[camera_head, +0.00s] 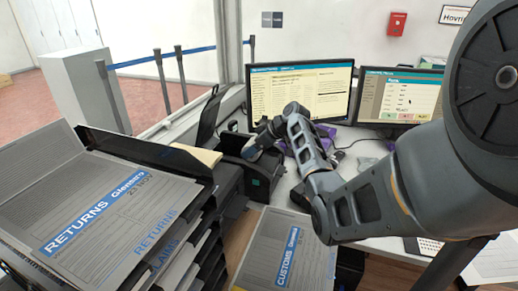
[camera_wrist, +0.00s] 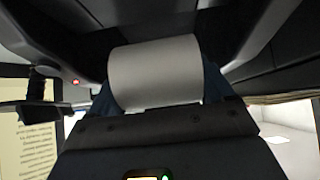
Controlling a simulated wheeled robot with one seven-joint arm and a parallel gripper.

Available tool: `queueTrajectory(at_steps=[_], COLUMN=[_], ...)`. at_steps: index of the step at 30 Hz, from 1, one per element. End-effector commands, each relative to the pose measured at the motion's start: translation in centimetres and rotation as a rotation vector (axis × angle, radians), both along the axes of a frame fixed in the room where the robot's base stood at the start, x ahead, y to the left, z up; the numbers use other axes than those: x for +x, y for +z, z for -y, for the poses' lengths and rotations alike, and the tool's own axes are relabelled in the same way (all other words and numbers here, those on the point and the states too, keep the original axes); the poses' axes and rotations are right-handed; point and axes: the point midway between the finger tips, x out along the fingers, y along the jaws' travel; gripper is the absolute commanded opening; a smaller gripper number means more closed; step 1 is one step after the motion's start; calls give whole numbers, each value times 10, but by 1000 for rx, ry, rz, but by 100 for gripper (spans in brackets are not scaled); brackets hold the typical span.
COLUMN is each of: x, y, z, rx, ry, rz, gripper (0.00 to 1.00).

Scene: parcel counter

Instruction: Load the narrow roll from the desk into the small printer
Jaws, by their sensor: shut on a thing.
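The narrow roll (camera_wrist: 155,72) is white and shows in the wrist view, held between the blue pads of my gripper (camera_wrist: 158,85). My gripper (camera_head: 258,143) reaches in over the printer's top from the right. The roll is hidden in the head view. I cannot tell whether it touches the printer's bay.
Black stacked trays (camera_head: 205,215) with grey RETURNS folders (camera_head: 100,195) stand at the left, close to the printer. A CUSTOMS folder (camera_head: 285,255) lies in front. Two monitors (camera_head: 300,92) (camera_head: 400,95) stand behind my arm. A purple thing (camera_head: 325,135) lies beside my arm.

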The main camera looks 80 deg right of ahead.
Motion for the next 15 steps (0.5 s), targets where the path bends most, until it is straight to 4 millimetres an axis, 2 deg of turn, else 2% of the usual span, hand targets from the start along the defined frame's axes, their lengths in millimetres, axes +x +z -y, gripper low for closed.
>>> queueTrajectory(at_steps=[5, 15], x=[15, 30], y=[-17, -51], z=[2, 3], rx=[-2, -1], ry=[0, -1], rz=[1, 0], gripper=[46, 46])
